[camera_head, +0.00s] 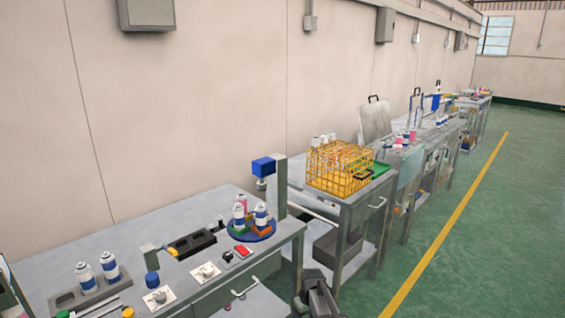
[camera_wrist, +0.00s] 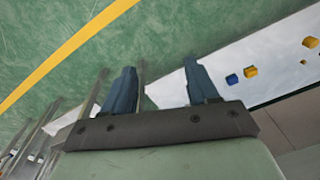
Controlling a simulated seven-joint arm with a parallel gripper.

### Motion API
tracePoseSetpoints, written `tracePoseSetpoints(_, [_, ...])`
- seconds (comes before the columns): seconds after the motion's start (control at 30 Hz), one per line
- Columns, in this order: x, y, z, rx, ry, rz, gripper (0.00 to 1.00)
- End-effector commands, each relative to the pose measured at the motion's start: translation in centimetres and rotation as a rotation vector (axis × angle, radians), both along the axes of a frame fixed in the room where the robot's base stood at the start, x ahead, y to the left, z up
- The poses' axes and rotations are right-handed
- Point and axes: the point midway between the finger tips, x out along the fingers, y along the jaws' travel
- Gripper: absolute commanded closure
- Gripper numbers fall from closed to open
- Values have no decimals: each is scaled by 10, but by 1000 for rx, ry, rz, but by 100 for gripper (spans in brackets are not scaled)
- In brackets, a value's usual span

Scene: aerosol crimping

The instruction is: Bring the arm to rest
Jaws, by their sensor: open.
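My gripper (camera_wrist: 158,88) shows in the wrist view with its two dark blue fingers spread apart and nothing between them. Behind the fingers are green floor and the edge of a pale work surface. In the head view, part of my arm (camera_head: 318,295) shows at the bottom, in front of the table's right end and over the floor. The fingertips cannot be made out in the head view.
A grey table (camera_head: 75,262) holds a round blue turntable (camera_head: 262,236) with several cans, a crimping post (camera_head: 281,185), and a rack (camera_head: 85,297) with two cans. A yellow wire crate (camera_head: 340,182) stands on the bench beyond. Green floor (camera_head: 480,240) on the right is clear.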

Motion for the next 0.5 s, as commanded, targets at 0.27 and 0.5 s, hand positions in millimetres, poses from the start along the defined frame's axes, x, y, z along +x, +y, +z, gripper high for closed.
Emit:
tracePoseSetpoints(0.27, [-105, -28, -80, -30, 141, -97, 41])
tracePoseSetpoints(0.5, [-196, -49, -130, -61, 258, -180, 41])
